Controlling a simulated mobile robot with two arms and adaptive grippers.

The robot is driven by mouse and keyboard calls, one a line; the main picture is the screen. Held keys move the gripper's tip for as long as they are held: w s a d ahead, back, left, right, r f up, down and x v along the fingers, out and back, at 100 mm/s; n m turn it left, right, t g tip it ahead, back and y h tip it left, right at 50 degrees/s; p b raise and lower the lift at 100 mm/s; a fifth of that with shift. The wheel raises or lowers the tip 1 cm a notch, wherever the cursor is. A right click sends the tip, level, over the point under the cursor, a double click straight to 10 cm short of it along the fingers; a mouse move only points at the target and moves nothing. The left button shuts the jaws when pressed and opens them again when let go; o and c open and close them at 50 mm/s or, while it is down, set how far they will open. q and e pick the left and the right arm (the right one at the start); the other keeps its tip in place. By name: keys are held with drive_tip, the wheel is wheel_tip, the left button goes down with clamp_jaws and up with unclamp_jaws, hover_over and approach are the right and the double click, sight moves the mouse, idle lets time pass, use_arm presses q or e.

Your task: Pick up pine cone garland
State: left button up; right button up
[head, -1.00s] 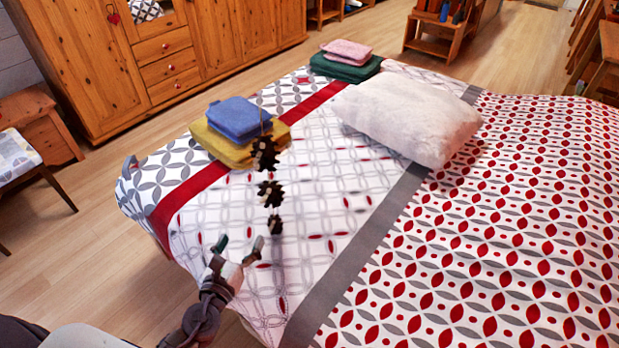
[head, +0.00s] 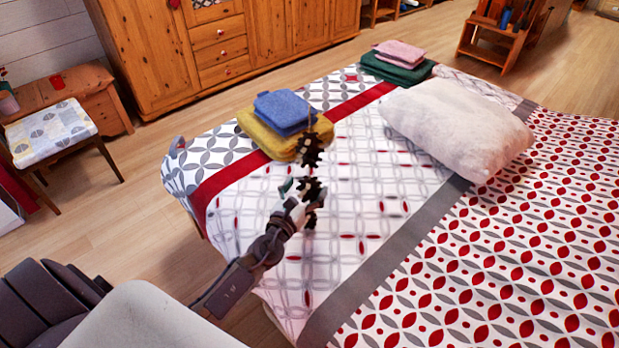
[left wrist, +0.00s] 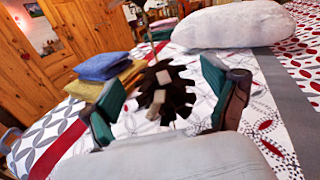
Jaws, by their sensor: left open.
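The pine cone garland (head: 311,150) hangs upright in the head view as a string of dark brown cones above the bed. My left gripper (head: 297,191) reaches up to its middle cone and partly overlaps the lower cones. In the left wrist view a dark cone of the garland (left wrist: 160,92) sits between the two green-padded fingers of my left gripper (left wrist: 160,104). The fingers are apart, with visible space on both sides of the cone. I cannot tell whether either finger touches it. My right gripper is in neither view.
The bed carries yellow and blue folded cloths (head: 284,112), a white pillow (head: 455,128) and green and pink folded cloths (head: 398,66). A wooden cabinet (head: 222,50) stands behind, and a chair (head: 50,134) stands at the left. Floor is clear between chair and bed.

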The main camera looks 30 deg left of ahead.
use_arm(q)
drive_tip(key=shift+w, duration=1.1)
drive_tip(key=c, duration=1.3)
